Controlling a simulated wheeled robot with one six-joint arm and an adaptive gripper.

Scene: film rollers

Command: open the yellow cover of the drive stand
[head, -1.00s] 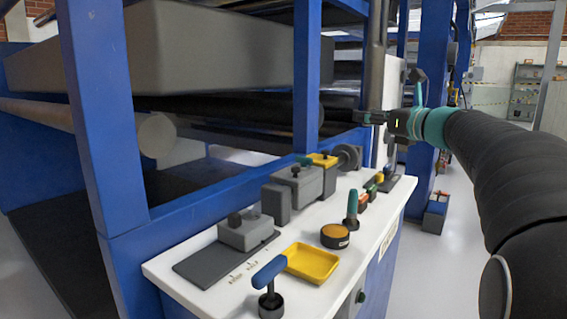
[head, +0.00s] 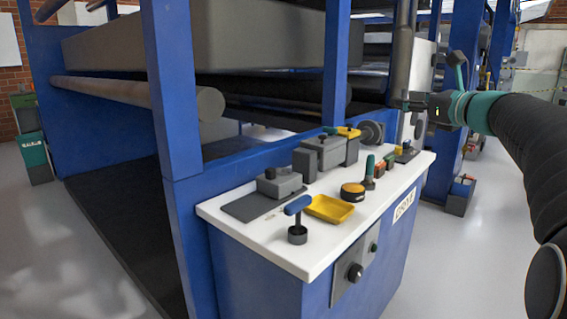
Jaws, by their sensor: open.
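A small yellow cover (head: 348,132) sits on top of a grey block, likely the drive stand (head: 350,150), at the back of the white bench top (head: 275,240). The cover looks flat and closed, but it is small and its hinge cannot be made out. My gripper (head: 406,103) is at the upper right, above and to the right of the cover, well apart from it. It is open and empty, and its fingers point left.
On the bench are a yellow tray (head: 330,209), a blue T-handle (head: 298,205), an orange-topped round button (head: 352,191), a green-handled lever (head: 369,172) and grey blocks (head: 280,182). Blue frame posts (head: 172,90) and a roller (head: 140,92) stand behind. Floor is clear in front.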

